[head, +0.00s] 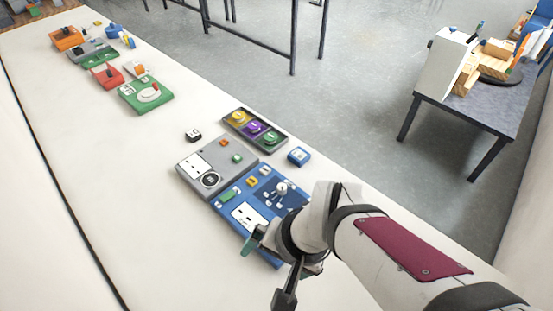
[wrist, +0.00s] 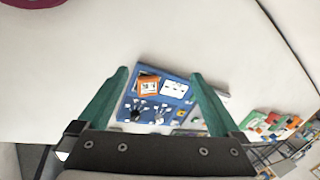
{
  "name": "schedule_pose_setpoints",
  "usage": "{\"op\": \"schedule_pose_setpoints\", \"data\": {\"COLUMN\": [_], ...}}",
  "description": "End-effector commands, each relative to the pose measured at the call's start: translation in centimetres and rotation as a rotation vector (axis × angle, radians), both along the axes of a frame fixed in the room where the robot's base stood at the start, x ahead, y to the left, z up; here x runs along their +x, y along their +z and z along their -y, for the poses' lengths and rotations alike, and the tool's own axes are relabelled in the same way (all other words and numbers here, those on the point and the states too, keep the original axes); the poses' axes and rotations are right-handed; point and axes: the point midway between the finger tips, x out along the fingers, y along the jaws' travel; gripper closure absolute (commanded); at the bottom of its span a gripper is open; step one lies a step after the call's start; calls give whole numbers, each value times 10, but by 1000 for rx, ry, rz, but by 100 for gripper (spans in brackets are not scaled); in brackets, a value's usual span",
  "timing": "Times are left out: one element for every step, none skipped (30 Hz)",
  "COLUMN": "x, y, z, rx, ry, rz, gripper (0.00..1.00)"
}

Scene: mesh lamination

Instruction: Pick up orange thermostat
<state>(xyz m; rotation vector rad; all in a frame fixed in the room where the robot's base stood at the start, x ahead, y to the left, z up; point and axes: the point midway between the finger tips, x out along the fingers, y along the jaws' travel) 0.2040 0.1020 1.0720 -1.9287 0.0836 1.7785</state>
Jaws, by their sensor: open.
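An orange thermostat with a pale face (wrist: 148,86) sits on the blue board (wrist: 183,93) in the wrist view, beside a white socket plate (wrist: 173,89). It appears between my fingers in the picture, nearer the left one, with no contact visible. My gripper (wrist: 159,73) is open and empty, its two green fingers spread and pointing towards the board. In the head view one green finger of my gripper (head: 252,242) shows over the near left edge of the blue board (head: 225,203). The thermostat cannot be made out there; my gripper and wrist cover that part.
A grey board (head: 192,168) with a socket and small parts adjoins the blue board. A dark tray with coloured discs (head: 255,131) and a small blue block (head: 299,156) lie near the table edge. A green board (head: 146,95) stands farther off. The white table (head: 90,160) is clear at left.

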Motion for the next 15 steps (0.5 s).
{"op": "schedule_pose_setpoints", "data": {"x": [21, 35, 53, 64, 74, 83, 88, 92, 94, 93, 92, 88, 85, 81, 76], "y": [-17, -28, -42, -55, -67, -84, -96, -107, -118, -123, -127, -130, -132, -134, -136], "z": [-29, -46, -64, -74, -81, -86, -86, -83, -75, -68, -62, -52, -45, -39, -31], "rx": [31, 44, 48, 37, 15, -32, -79, -136, -222, -287, -349, -429, -485, -536, -591], "ry": [-3, -29, -72, -109, -148, -198, -230, -255, -276, -284, -282, -273, -260, -246, -227], "rz": [42, 84, 141, 184, 230, 298, 355, 417, 507, 572, 634, 707, 760, 804, 849], "gripper": [0, 0, 0, 0, 0, 0, 0, 0, 0, 0, 0, 0, 0, 0, 0]}}
